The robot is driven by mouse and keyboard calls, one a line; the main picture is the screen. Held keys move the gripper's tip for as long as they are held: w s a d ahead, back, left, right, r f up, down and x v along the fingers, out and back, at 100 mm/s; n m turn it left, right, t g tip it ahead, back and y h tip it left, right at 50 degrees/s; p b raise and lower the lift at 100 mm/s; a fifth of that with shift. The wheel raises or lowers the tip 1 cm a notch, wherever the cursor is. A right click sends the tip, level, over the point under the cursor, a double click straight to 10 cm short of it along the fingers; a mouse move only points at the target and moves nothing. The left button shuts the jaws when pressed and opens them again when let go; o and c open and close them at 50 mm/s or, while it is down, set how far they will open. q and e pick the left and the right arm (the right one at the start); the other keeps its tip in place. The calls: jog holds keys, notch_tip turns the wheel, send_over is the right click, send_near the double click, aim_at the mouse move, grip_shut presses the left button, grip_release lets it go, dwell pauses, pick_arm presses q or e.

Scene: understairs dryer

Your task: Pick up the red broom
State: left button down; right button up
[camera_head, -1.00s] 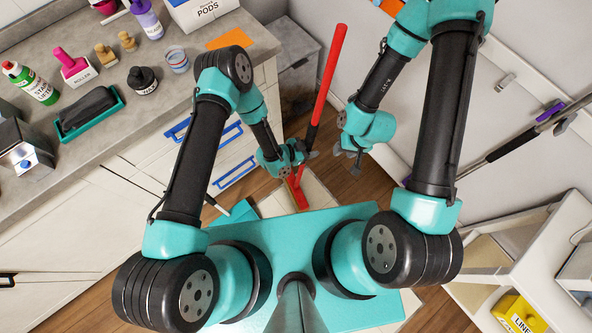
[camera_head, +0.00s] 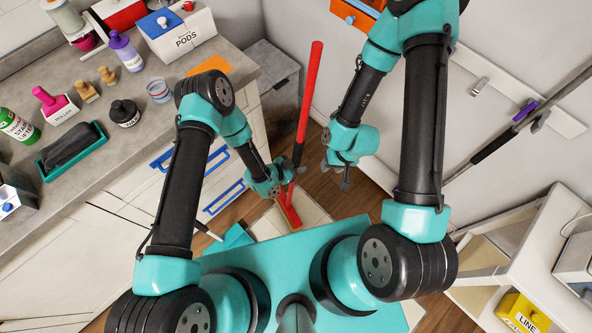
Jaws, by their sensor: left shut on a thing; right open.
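The red broom (camera_head: 310,92) stands nearly upright between my two arms. Its red handle rises toward the top of the view, with a dark section below and a red lower part (camera_head: 287,208) near the floor. My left gripper (camera_head: 288,178) is shut on the broom at the dark lower part of the handle; its fingers partly cover it. My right gripper (camera_head: 343,174) is open and empty, a little to the right of the broom and apart from it.
A grey counter (camera_head: 140,140) with bottles, a pods box (camera_head: 180,35) and a teal tray (camera_head: 72,150) lies left, above drawers with blue handles (camera_head: 222,197). A white shelf unit (camera_head: 520,240) stands right. A dark pole with a purple clip (camera_head: 524,112) is at the right wall.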

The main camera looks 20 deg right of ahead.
aim_at(293, 156)
pick_arm(q)
notch_tip(293, 156, up, 9)
jog(key=shift+r, duration=0.1)
dwell(0.3)
jog(key=shift+w, duration=0.1)
dwell(0.4)
